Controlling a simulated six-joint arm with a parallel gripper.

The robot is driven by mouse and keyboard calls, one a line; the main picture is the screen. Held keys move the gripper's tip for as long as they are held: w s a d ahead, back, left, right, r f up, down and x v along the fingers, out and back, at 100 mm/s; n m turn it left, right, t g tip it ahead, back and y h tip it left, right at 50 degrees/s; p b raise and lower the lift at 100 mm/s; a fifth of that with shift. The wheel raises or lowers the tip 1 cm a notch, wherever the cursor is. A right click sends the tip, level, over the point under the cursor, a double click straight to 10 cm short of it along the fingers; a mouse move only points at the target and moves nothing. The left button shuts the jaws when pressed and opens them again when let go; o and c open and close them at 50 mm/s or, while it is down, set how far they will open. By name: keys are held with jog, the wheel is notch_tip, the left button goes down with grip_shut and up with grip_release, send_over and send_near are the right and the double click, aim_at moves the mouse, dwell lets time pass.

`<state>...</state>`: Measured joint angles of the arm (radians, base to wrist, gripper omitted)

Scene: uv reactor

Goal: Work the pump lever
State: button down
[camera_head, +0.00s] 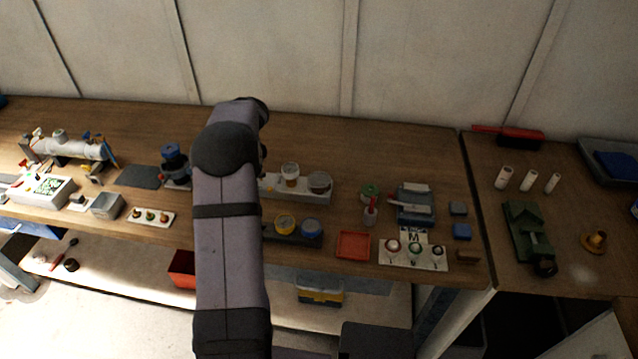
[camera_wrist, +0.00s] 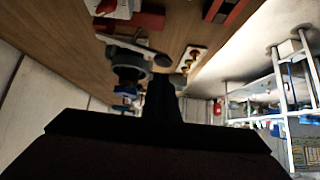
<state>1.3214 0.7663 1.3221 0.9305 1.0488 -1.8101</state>
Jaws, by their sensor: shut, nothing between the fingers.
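The pump appears to be the dark unit with a blue top (camera_head: 172,157), standing on the bench left of my arm in the head view. In the wrist view a dark round body (camera_wrist: 128,66) with a pale grey bar (camera_wrist: 128,44) across it looks like the same pump and its lever. The bar ends in a rounded knob near my fingers. My gripper (camera_wrist: 163,80) is a dark silhouette in the wrist view, shut and empty. Its tips are close to the knob in the picture; I cannot tell whether they touch. In the head view my arm hides the gripper.
A white plate with several knobs (camera_head: 151,216) lies near the front edge. A jar rack (camera_head: 262,186), a red tray (camera_head: 353,245) and a knob panel (camera_head: 413,258) are right of my arm. Bare bench lies behind.

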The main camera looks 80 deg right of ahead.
jog(key=shift+f, duration=0.2)
jog(key=shift+f+b, duration=2.05)
jog(key=shift+b, duration=0.6)
jog(key=shift+r+p, duration=0.65)
jog(key=shift+r, duration=1.6)
